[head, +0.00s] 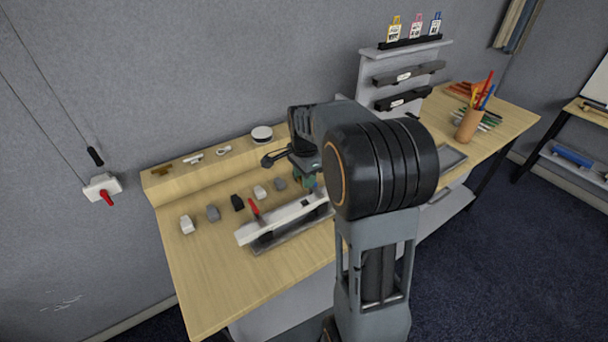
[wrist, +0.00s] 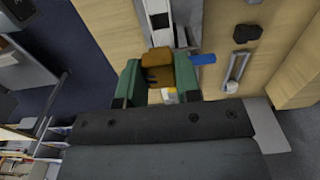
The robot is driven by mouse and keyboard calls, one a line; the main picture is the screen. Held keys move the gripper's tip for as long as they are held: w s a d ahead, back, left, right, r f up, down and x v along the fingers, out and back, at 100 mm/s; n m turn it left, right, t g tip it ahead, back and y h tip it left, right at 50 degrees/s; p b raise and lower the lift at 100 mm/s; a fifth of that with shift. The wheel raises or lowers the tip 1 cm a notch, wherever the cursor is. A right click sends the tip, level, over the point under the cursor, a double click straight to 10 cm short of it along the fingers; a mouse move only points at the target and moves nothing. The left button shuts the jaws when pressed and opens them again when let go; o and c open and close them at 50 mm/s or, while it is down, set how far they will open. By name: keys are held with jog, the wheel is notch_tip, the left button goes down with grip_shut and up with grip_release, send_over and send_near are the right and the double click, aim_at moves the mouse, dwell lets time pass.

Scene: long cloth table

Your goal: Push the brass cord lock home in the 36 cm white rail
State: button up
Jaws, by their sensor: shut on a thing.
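The white rail (head: 285,220) lies in a grey fixture on the table in the head view, with a red lever near its left end. In the wrist view part of the rail (wrist: 156,12) runs up from the held piece. My gripper (wrist: 158,76) has green fingers shut on the brass cord lock (wrist: 158,62), a brown-gold block. The lock is at or just over the rail; I cannot tell how deep it sits. In the head view my gripper (head: 308,181) is over the rail's right part, and my arm hides the lock and the rail's far end.
Several grey, white and black end pieces (head: 213,213) lie behind the rail. A raised ledge (head: 215,165) at the wall holds small fittings and a round white item (head: 262,134). A pen cup (head: 467,125) stands right. The table's front left (head: 215,290) is clear.

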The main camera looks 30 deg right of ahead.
jog(key=shift+a, duration=0.1)
jog(key=shift+f+b, duration=2.05)
jog(key=shift+f, duration=0.85)
jog(key=shift+f+b, duration=0.75)
jog(key=shift+f, duration=0.6)
jog(key=o, duration=1)
notch_tip(320, 180, up, 14)
jog(key=shift+f, duration=0.1)
dwell(0.4)
